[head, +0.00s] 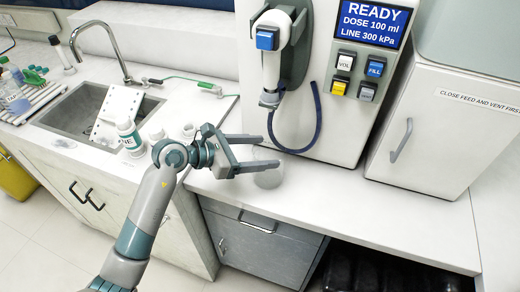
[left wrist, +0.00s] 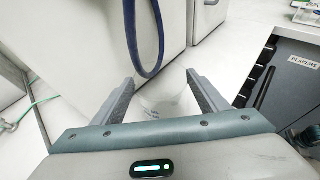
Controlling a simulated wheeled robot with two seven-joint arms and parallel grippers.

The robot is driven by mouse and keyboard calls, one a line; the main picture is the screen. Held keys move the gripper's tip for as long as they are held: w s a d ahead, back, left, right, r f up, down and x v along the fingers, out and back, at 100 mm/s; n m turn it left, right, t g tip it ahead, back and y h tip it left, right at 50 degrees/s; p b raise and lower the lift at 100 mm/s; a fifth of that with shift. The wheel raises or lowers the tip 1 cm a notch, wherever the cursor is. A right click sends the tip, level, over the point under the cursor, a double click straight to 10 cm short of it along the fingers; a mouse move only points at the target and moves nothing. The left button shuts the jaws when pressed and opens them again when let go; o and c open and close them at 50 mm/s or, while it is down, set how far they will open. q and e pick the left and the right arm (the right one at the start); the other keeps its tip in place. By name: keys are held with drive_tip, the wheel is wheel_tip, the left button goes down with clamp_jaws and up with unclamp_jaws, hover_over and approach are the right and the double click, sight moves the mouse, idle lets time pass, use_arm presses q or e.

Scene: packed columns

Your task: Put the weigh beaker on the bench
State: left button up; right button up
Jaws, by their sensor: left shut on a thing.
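My left gripper (head: 268,151) is shut on the weigh beaker (head: 268,178), a clear, pale vessel near the front of the white bench (head: 350,205). The beaker looks upright, with its lower part showing below the fingers. In the left wrist view, the beaker (left wrist: 168,100) shows faintly between the two fingers of the left gripper (left wrist: 162,85). I cannot tell whether its base touches the bench.
A dosing machine (head: 338,125) with a READY screen (head: 372,22) and a hanging blue hose (head: 312,135) stands just behind the beaker. A white cabinet (head: 440,130) stands to the right. Bottles (head: 128,135) and a sink (head: 85,110) are left. The bench front right of the beaker is clear.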

use_arm(q)
drive_tip(key=shift+f, duration=0.1)
use_arm(e)
drive_tip(key=shift+f, duration=0.15)
use_arm(q)
drive_tip(key=o, duration=1.4)
drive_tip(key=shift+c, duration=0.2)
drive_tip(key=shift+o, duration=1.1)
use_arm(e)
drive_tip(key=shift+a, duration=0.3)
drive_tip(key=shift+a, duration=0.1)
use_arm(q)
drive_tip(key=b+v, duration=0.4)
drive_tip(key=v, duration=0.8)
use_arm(e)
drive_tip(key=shift+d+f, duration=0.15)
drive_tip(key=shift+f, duration=0.8)
drive_tip(key=shift+d+f, duration=0.15)
drive_tip(key=shift+f, duration=0.8)
